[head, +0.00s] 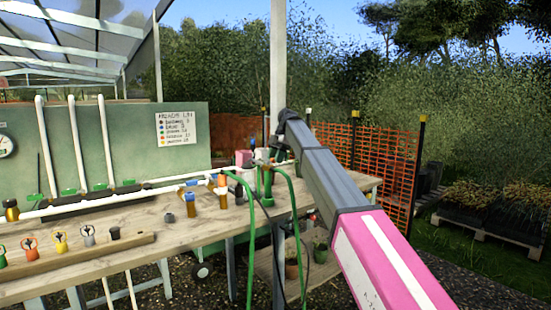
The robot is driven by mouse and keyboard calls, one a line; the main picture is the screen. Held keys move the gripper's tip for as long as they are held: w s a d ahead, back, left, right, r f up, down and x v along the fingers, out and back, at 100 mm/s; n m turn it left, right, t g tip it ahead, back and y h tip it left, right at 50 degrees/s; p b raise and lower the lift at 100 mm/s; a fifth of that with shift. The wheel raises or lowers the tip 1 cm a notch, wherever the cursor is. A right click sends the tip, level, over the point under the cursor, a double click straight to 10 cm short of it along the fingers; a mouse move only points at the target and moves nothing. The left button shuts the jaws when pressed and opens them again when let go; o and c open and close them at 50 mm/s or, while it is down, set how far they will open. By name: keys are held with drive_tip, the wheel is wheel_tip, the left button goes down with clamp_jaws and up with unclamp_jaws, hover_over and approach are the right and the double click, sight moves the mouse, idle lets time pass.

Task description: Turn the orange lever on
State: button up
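A small orange piece (222,180) sits on top of a brass-coloured fitting at the right part of the wooden bench, close to the white pipe. It may be the orange lever; it is too small to tell its exact shape or position. My arm reaches in from the lower right and bends down at its dark far end. My gripper (268,168) seems to be at that end, right of the orange piece and apart from it. It merges with dark and green parts there, so its fingers cannot be made out.
Blue-topped fittings (190,196) stand left of the orange piece. Green hoses (242,190) loop over the front edge of the bench (150,222). A wooden rack (75,262) holds several coloured heads. Green levers (101,187) sit at upright pipes before a green panel (150,130).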

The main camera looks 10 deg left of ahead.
sight(271, 167)
drive_tip(key=s+m+t, duration=0.2)
drive_tip(key=m, duration=0.4)
drive_tip(key=s+m+t, duration=0.2)
drive_tip(key=m, duration=0.4)
drive_tip(key=s+m+t, duration=0.1)
drive_tip(key=m+t, duration=0.1)
drive_tip(key=m, duration=0.4)
drive_tip(key=shift+s+d, duration=0.2)
drive_tip(key=shift+s, duration=0.2)
drive_tip(key=v, duration=1.1)
drive_tip(key=d+f+m, duration=0.1)
drive_tip(key=d+f, duration=0.5)
drive_tip(key=f, duration=0.5)
drive_tip(key=d+f+m+h, duration=0.1)
drive_tip(key=d+f+m, duration=0.1)
drive_tip(key=d+f, duration=0.5)
drive_tip(key=d+f+m, duration=0.1)
drive_tip(key=d+f, duration=0.6)
drive_tip(key=f, duration=0.8)
drive_tip(key=shift+s+d+f+m+g, duration=0.2)
drive_tip(key=shift+s+m+g, duration=0.15)
drive_tip(key=shift+m+g, duration=0.05)
